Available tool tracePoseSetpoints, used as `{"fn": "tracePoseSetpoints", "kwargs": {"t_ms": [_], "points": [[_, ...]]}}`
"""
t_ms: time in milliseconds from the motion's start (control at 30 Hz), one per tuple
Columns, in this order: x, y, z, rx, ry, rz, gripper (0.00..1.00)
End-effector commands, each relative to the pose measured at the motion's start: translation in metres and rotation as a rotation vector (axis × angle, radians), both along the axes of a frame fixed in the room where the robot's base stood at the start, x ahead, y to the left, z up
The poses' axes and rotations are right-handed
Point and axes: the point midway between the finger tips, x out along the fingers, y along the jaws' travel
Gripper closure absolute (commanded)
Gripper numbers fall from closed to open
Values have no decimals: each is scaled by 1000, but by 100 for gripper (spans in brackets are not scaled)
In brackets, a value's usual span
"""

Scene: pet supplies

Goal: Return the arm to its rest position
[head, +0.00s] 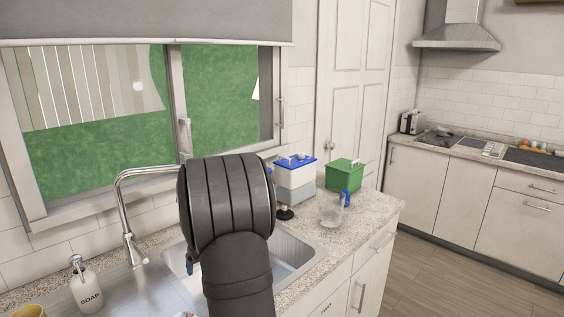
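A thick dark grey ribbed part of my arm fills the middle of the head view, in front of the sink. My gripper does not show; I cannot tell where it is or whether it holds anything. My arm covers part of the sink basin (293,250) and part of the counter behind it.
A faucet (122,205) and a soap bottle (87,290) stand left of my arm. A white box with a blue lid (295,175), a green bin (344,174) and a clear glass container (330,209) stand to the right. Bare counter (365,215) lies beside them.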

Motion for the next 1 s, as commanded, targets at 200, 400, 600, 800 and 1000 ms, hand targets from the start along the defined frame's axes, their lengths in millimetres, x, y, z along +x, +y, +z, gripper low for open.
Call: {"fn": "tracePoseSetpoints", "kwargs": {"t_ms": [200,400,600,800,1000], "points": [[-32,28,17,0,-1,110,11],[-62,51,29,3,-1,209,11],[-94,71,42,5,-3,313,11],[-128,88,54,8,-4,417,11],[-164,103,65,14,-6,523,11]]}}
